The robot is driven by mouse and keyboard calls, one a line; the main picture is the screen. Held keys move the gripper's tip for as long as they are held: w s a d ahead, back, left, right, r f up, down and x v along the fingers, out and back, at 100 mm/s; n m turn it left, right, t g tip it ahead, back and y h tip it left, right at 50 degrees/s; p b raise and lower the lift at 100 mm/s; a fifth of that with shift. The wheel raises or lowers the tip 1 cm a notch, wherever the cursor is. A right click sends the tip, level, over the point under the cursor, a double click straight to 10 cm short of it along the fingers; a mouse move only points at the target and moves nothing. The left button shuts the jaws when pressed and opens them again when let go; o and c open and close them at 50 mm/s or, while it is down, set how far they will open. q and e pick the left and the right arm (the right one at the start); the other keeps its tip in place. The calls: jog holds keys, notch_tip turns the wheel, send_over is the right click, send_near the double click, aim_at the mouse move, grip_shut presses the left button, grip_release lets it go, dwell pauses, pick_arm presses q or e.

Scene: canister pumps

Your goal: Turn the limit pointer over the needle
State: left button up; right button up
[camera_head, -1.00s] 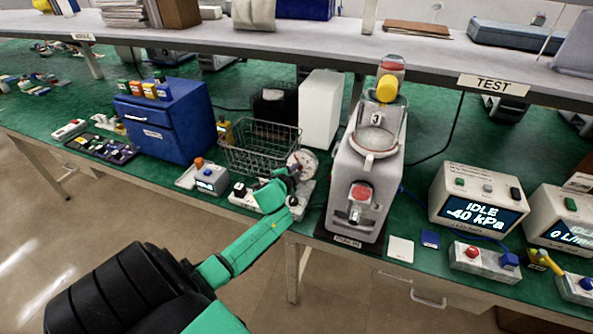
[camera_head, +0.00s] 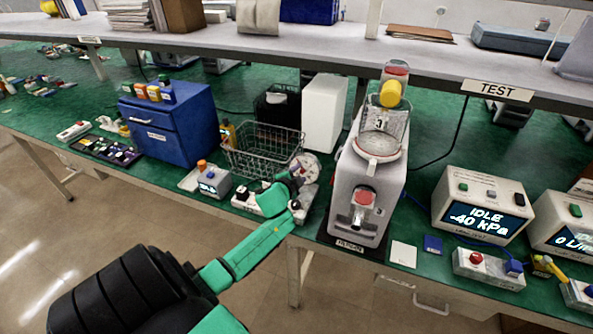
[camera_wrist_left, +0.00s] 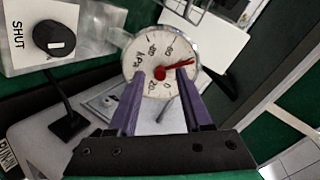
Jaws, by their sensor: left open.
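A round gauge (camera_wrist_left: 150,58) with a white dial and a chrome rim faces the left wrist camera. Its red pointer (camera_wrist_left: 178,66) points to the right from a red hub; whether a separate needle lies under it I cannot tell. In the head view the gauge (camera_head: 308,165) stands between the wire basket and the grey canister pump. My left gripper (camera_wrist_left: 158,84) is open, with its two purple fingers in front of the lower dial, one on each side of the hub. It also shows in the head view (camera_head: 292,180). My right gripper is not in view.
A black knob (camera_wrist_left: 54,36) marked SHUT is left of the gauge. The canister pump (camera_head: 366,190) stands close on the right, the wire basket (camera_head: 262,148) behind.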

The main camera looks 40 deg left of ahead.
pick_arm(q)
jog(key=v, duration=1.4)
jog(key=shift+s, duration=0.25)
jog(key=s+d+f+n+g+h+b, duration=0.15)
jog(key=s+f, duration=0.25)
jog(key=f, duration=0.7)
jog(key=s+d+f+n+g, duration=0.1)
jog(key=s+f+g, duration=0.25)
jog(key=f, duration=0.75)
jog(key=s+d+f+n+g+h+b, duration=0.15)
jog(key=s+f, duration=0.25)
jog(key=f, duration=0.7)
jog(key=s+d+f+n+g, duration=0.1)
jog(key=s+d+f, duration=0.3)
jog(key=s+f, duration=0.4)
jog(key=s+d+f+n+g+h, duration=0.1)
jog(key=s+d+f+g, duration=0.3)
jog(key=s+f, duration=0.4)
jog(key=s+d, duration=0.1)
jog(key=s, duration=0.3)
jog(key=shift+s, duration=0.35)
